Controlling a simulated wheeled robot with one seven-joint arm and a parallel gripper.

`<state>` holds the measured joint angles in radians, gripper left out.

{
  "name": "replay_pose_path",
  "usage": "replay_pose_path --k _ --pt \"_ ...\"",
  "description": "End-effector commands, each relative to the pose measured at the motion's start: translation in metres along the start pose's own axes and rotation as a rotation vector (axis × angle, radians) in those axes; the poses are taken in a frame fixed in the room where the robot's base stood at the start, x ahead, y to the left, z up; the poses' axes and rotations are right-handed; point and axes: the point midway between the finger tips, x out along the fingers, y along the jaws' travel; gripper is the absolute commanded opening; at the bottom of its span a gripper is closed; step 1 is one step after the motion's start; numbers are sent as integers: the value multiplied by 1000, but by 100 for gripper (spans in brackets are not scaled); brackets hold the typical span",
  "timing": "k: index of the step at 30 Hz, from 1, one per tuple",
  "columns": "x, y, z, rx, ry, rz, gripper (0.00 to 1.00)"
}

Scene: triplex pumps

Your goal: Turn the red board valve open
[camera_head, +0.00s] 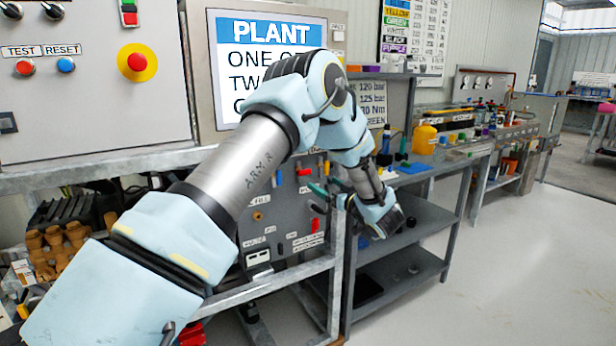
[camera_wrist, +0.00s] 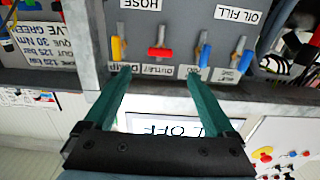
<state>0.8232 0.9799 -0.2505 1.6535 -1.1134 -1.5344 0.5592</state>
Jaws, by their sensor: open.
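The red valve (camera_wrist: 160,52) is on the grey board (camera_wrist: 200,30), which appears upside down in the wrist view. Its red lever lies crosswise, near level in that view, between a yellow-handled valve and a blue-handled one. A red lever that looks like the same one (camera_head: 304,172) shows on the board in the head view. My gripper (camera_wrist: 159,75) is open and empty. Its two green fingers point at the board, one to each side of the red lever in the picture; I see no contact.
The yellow valve (camera_wrist: 116,47) and blue valve (camera_wrist: 203,55) flank the red one closely. A metal frame rail (camera_wrist: 250,95) runs along the board's edge. A grey shelf unit (camera_head: 420,220) stands right of the board. The floor at right is clear.

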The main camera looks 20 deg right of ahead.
Motion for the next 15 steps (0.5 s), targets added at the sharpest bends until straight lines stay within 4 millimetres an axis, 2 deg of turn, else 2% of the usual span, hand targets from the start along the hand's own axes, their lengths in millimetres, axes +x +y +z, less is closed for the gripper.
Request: replay_pose_path --k 15 --pt "87 -2 -2 0 0 -1 90"
